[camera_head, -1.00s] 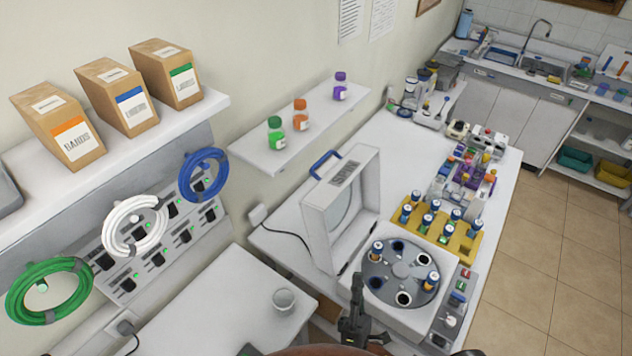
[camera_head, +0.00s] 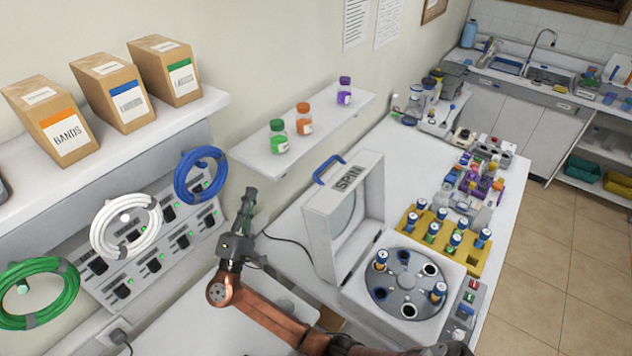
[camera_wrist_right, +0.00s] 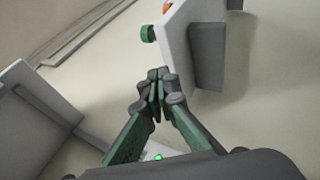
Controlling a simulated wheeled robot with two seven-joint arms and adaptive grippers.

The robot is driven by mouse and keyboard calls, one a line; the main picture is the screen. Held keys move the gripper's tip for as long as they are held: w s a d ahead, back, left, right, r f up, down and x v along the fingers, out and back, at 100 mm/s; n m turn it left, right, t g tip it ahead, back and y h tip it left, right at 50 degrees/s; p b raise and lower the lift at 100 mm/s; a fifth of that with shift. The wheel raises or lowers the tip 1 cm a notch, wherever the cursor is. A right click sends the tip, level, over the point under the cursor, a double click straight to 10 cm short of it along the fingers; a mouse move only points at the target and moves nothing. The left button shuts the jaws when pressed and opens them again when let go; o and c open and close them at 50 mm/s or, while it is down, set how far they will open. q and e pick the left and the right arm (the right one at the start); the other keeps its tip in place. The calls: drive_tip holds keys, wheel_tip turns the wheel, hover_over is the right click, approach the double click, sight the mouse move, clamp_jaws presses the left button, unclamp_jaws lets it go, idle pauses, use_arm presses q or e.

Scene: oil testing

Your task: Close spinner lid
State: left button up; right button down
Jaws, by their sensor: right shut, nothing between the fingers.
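The spinner (camera_head: 365,318) is a white box with a grey round rotor (camera_head: 408,285) that holds two blue-capped vials and has several dark or empty holes. Its white lid (camera_head: 322,235), marked SPIN and with a blue handle (camera_head: 327,168), stands upright and open at the left of the rotor. My right gripper (camera_head: 249,195) is left of the lid, apart from it, pointing up near the wall. It is shut and empty, and its fingertips (camera_wrist_right: 157,78) touch in the right wrist view. My left gripper is not in view.
A wall shelf (camera_head: 290,150) with bottles is just above and right of my right gripper. Cable coils (camera_head: 200,174) on a wall panel are to its left. A yellow vial rack (camera_head: 465,258) stands behind the rotor. A black cord (camera_head: 288,240) runs along the table.

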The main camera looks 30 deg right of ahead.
sight(322, 184)
drive_tip(key=w+d+f+n+g+p, duration=0.1)
drive_tip(key=w+d+f+n+g, duration=0.2)
drive_tip(key=w+d+f, duration=0.15)
drive_tip(key=s+d+m+g, duration=0.2)
drive_tip(key=d+m+g, duration=0.1)
drive_tip(key=d, duration=0.3)
drive_tip(key=s+d+m+g+b, duration=0.1)
drive_tip(key=d+m+g, duration=0.3)
drive_tip(key=d, duration=0.1)
drive_tip(key=s+d+m+g+h, duration=0.1)
drive_tip(key=s+d+m+g, duration=0.1)
drive_tip(key=d, duration=0.4)
drive_tip(key=shift+s+d+m+g+b, duration=0.2)
drive_tip(key=shift+m+g, duration=0.15)
drive_tip(key=shift+g, duration=0.2)
drive_tip(key=shift+s+d+m+g+b, duration=0.1)
drive_tip(key=shift+s+m+g+b, duration=0.1)
drive_tip(key=shift+m+g, duration=0.25)
drive_tip(key=shift+f, duration=0.15)
